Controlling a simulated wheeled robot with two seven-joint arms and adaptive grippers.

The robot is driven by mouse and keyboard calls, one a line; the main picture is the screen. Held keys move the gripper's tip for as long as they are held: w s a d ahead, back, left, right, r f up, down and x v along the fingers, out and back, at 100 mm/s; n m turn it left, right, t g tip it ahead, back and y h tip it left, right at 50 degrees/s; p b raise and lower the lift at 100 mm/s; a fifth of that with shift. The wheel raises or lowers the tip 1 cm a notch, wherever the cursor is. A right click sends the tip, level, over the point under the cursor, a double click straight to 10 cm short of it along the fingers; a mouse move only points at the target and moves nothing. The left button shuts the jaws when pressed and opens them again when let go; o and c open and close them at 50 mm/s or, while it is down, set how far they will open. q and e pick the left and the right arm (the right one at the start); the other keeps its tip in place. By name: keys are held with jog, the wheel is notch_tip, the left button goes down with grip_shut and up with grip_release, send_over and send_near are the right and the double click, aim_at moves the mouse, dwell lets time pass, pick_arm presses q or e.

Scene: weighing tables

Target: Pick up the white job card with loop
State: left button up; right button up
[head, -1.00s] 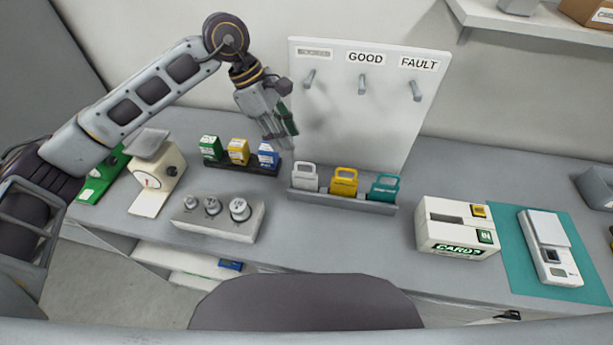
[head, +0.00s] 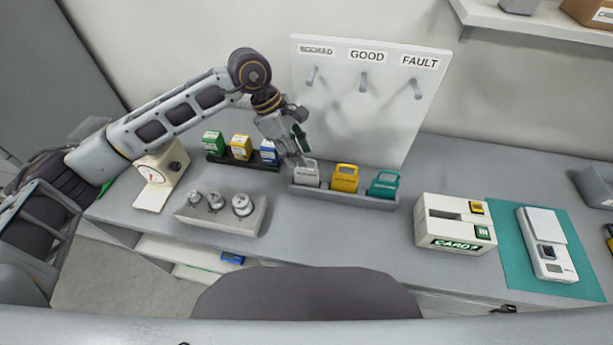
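The white job card with loop (head: 306,177) stands upright at the left end of a grey rack (head: 345,198). A yellow card (head: 345,180) and a teal card (head: 384,186) with loops stand to its right in the same rack. My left gripper (head: 303,158) points down at the white card, its fingertips at the loop and partly covering it. I cannot tell whether the fingers are apart or touch the loop. My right gripper is not in view.
A board (head: 378,110) with three pegs stands behind the rack. A dark holder (head: 232,161) with green, yellow and blue boxes is close on the left. A weight block (head: 222,221) stands in front left, a card box (head: 447,238) and scale (head: 545,250) at right.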

aim_at(306, 169)
pick_arm(q)
jog(key=shift+x, duration=0.9)
jog(key=shift+f, duration=0.1)
jog(key=shift+p+x, duration=0.6)
jog(key=shift+x, duration=0.25)
jog(key=shift+p+x, duration=0.4)
jog(key=shift+x, duration=1.3)
jog(key=shift+w+a, duration=0.15)
grip_shut()
